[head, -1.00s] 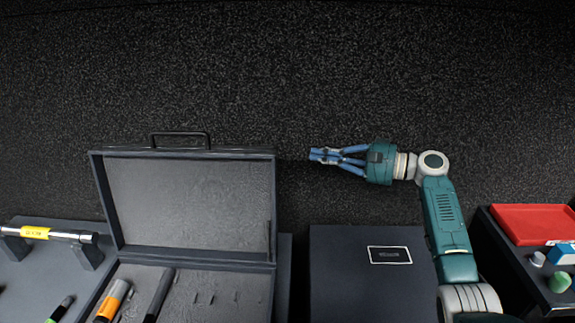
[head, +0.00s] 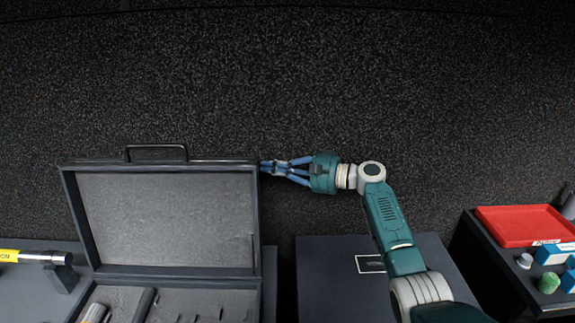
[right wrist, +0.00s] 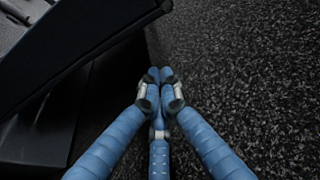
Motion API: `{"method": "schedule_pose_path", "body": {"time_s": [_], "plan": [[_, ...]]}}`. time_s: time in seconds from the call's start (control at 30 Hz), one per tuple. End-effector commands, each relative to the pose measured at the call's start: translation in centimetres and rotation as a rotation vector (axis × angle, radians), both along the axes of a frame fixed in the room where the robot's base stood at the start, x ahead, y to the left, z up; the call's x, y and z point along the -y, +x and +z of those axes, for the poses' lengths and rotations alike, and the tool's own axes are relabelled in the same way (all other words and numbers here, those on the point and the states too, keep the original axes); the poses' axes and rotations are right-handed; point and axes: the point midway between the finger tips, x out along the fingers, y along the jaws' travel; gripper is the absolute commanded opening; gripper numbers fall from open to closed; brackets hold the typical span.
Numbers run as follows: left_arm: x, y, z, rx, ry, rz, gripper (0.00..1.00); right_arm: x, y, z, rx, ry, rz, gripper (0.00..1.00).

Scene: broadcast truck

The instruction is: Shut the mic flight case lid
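The mic flight case (head: 235,297) is open at the lower left of the head view. Its lid (head: 165,220) stands raised at the back, with its grey lining facing me and a handle (head: 157,148) on its top edge. My right gripper (head: 264,167) is level with the lid's upper right corner; whether it touches is unclear. In the right wrist view its fingers (right wrist: 160,75) are together with nothing visible between them. The dark lid edge (right wrist: 85,50) shows to their left. My left gripper is out of view.
Dark microphones (head: 144,305) lie in the case's grey foam. A dark box (head: 325,270) with a label stands right of the case. A red tray (head: 520,225) and small coloured items are at far right. The speckled dark surface behind the case is clear.

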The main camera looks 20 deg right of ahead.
Motion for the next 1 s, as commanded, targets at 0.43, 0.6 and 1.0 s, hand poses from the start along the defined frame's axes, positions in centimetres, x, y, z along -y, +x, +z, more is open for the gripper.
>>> {"method": "schedule_pose_path", "body": {"time_s": [0.43, 0.6, 1.0], "plan": [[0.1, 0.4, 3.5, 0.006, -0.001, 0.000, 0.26, -2.1, -2.8, 0.7, 0.000, -0.002, -0.001, 0.00], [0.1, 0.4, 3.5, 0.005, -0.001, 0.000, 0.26, -2.2, -3.1, 0.6, 0.000, 0.000, 0.000, 0.00], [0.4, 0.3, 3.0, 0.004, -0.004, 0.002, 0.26, -2.3, -3.3, 0.7, 0.015, -0.007, 0.000, 0.00]]}}
